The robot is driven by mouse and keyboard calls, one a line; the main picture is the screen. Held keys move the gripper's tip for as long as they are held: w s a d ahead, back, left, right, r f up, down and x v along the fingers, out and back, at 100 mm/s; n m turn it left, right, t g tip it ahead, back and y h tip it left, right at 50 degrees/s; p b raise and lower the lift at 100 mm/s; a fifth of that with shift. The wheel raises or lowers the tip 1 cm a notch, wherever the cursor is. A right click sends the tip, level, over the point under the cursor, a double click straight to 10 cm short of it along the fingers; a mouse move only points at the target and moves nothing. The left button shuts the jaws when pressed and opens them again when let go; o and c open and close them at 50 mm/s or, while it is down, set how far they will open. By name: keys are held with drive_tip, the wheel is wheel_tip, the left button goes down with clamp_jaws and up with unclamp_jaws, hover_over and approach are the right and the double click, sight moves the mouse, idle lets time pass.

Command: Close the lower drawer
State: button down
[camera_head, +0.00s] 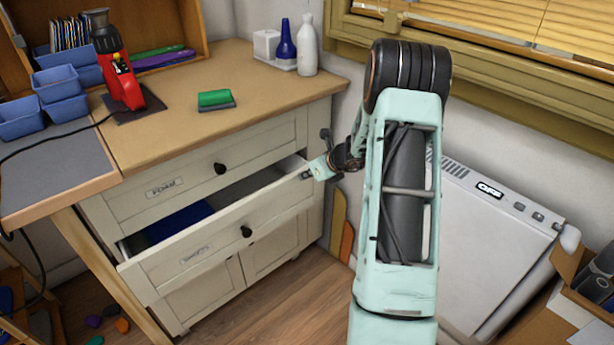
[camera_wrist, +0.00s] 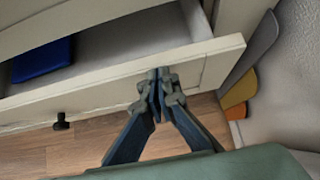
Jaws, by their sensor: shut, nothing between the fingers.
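The lower drawer (camera_head: 217,241) of the white cabinet is pulled partly out, with a dark knob (camera_head: 246,231) on its front. A blue item (camera_head: 180,221) lies inside at the left. In the wrist view, the drawer front (camera_wrist: 205,62) runs across the picture, and the blue item (camera_wrist: 43,60) shows at the left. My gripper (camera_head: 310,172) is shut and empty at the right end of the drawer front, close to its top edge. In the wrist view, the fingertips (camera_wrist: 160,76) overlap the outer face of the front; I cannot tell whether they touch it.
The upper drawer (camera_head: 190,178) is shut. A green block (camera_head: 215,100), a red device (camera_head: 122,82) and bottles (camera_head: 306,48) stand on the countertop. A white machine (camera_head: 480,240) stands at the right. Coloured sheets (camera_wrist: 238,98) lean on the wall.

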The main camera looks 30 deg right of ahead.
drive_tip(key=w+p, duration=0.1)
drive_tip(key=w, duration=0.1)
drive_tip(key=w+a+p, duration=0.1)
drive_tip(key=w, duration=0.1)
drive_tip(key=shift+w+a, duration=0.15)
drive_tip(key=shift+w, duration=0.25)
